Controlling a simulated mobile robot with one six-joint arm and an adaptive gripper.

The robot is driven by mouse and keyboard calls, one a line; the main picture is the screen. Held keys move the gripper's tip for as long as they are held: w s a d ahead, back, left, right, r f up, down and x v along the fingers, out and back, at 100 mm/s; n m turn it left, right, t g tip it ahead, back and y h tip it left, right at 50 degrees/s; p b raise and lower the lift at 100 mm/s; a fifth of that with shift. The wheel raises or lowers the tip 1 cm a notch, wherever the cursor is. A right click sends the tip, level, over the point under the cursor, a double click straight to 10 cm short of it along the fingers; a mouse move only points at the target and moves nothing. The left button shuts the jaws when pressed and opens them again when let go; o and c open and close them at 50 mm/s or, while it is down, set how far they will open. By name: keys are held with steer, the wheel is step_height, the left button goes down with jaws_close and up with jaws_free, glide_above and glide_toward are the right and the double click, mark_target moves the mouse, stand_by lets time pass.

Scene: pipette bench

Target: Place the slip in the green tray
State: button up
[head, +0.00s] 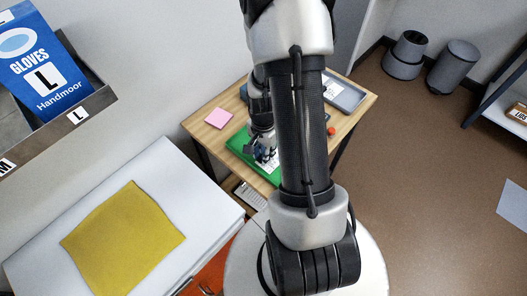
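The green tray (240,143) lies on the wooden table, partly hidden behind my arm. My gripper (264,154) is low over the green tray, pointing down. A small pale, slip-like patch (272,164) shows right at the fingertips, over the tray. I cannot tell whether the fingers hold it or whether it touches the tray. The fingers are too small and dark to tell if they are open or shut.
A pink square note (218,118) lies left of the green tray on the wooden table (207,133). A grey tray (345,92) with a white paper is at the back right. A white bench with a yellow cloth (123,238) is at left, below a glove box (42,62).

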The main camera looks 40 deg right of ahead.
steer(key=shift+o, duration=1)
steer(key=w+a+r+n+t+p, duration=0.1)
steer(key=a+r+n+p, duration=0.15)
steer(key=r, duration=0.85)
steer(key=a+r+n+p, duration=0.2)
steer(key=a+r, duration=0.1)
steer(key=r, duration=0.7)
steer(key=s+a+r+n+t, duration=0.3)
steer(key=s+a+r+n, duration=0.7)
steer(key=a+r+n, duration=0.2)
step_height(320, 180, up, 2)
steer(key=shift+a+r+n+t, duration=0.25)
steer(key=shift+a+n+t, duration=0.1)
steer(key=shift+a, duration=0.35)
